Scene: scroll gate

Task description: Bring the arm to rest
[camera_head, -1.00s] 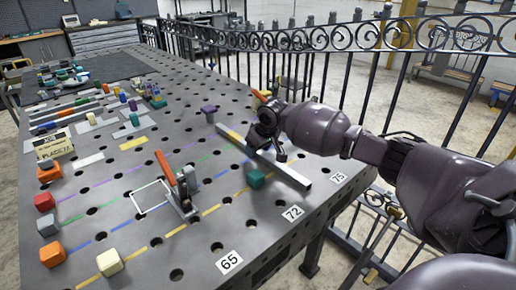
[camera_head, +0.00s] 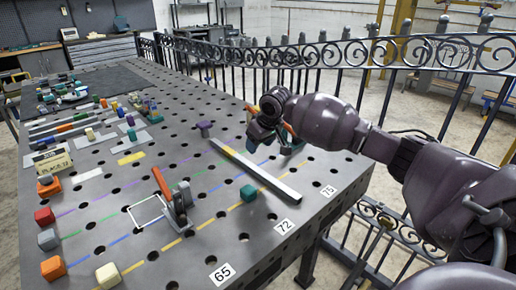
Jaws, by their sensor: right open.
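My right arm (camera_head: 325,122) comes in from the right, dark purple-grey. Its gripper (camera_head: 268,140) hangs above the far right part of the perforated metal table (camera_head: 110,205), just beyond a long metal bar (camera_head: 255,170). The gripper is open and nothing shows between its fingers, though the wrist hides part of it. An orange piece (camera_head: 288,129) shows partly behind the gripper. My left gripper is not in view.
A scrollwork fence (camera_head: 340,55) runs along the table's far side, behind my right arm. A toggle clamp with an orange handle (camera_head: 162,183) stands mid-table.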

